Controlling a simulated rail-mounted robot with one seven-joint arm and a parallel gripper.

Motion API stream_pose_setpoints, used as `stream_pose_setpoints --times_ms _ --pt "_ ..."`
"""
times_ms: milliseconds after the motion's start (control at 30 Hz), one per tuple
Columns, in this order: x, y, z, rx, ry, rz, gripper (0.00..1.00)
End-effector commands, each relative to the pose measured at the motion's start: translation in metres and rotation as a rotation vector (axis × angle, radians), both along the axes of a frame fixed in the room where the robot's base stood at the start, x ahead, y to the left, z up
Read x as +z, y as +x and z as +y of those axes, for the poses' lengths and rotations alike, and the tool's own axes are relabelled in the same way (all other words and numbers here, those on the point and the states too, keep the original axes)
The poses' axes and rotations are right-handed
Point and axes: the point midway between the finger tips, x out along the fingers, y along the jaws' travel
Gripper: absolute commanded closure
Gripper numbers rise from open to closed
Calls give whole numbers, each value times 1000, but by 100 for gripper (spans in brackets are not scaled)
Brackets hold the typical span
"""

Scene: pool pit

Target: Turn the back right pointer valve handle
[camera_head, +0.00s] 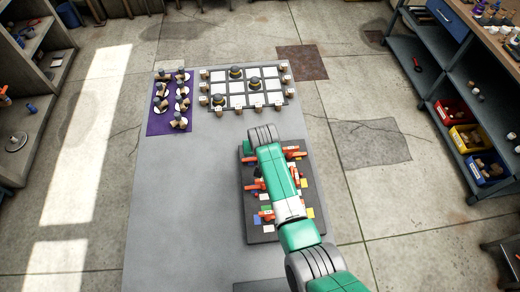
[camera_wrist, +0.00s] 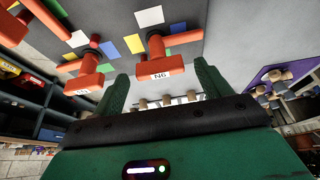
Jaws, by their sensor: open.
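The dark valve board (camera_head: 312,200) lies on the grey surface, with red-orange handles and coloured squares. A red handle at its back right (camera_head: 292,150) shows beside my arm. My gripper (camera_head: 248,148) is over the back edge, largely hidden behind my arm. In the wrist view my gripper (camera_wrist: 160,74) is open, its green fingers apart. A red handle labelled N6 (camera_wrist: 157,58) appears between the fingertips; contact cannot be told. Another labelled red handle (camera_wrist: 86,80) is left of the fingers, toward the bin shelf; its label is unclear.
Behind the board are a black-and-white grid (camera_head: 245,100) with small pieces and a purple mat (camera_head: 157,124) with more pieces. A shelf with red, yellow and blue bins (camera_head: 487,170) stands at right. The grey surface (camera_head: 185,210) left of the board is clear.

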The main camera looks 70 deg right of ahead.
Motion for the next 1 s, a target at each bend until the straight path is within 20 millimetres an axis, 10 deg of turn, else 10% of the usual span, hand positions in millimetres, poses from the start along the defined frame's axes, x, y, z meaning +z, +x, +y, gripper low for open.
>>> stream_pose_setpoints --times_ms 400,1000 --pt "65 -13 23 0 -1 -2 24" --pt "67 -14 24 0 -1 -1 24"
